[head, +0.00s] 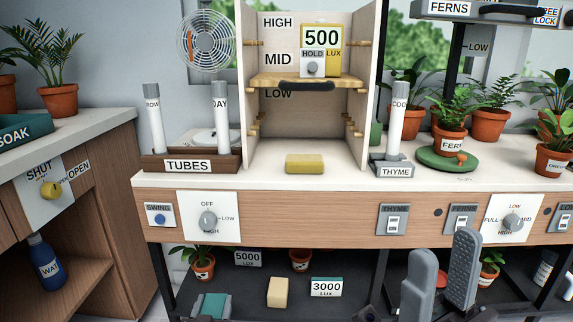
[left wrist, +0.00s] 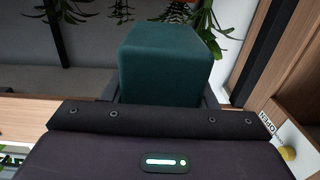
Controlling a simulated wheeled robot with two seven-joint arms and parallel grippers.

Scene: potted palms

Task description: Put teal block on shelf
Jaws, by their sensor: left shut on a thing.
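A teal block (head: 212,305) is at the bottom left of the head view, between the grey fingers of my left gripper (head: 212,308). In the left wrist view the teal block (left wrist: 168,65) fills the space between the fingers, and its lower end is hidden by the gripper body. A wooden shelf board (head: 265,79) with a dark handle sits at the MID mark inside an open white cabinet.
A yellow block (head: 305,163) lies on the white bench below the shelf. A TUBES rack (head: 188,165) and a THYME holder (head: 393,169) flank the cabinet. A beige block (head: 278,292) and a 3000 lux sign (head: 326,288) are on the dark lower level. Potted plants stand at the right.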

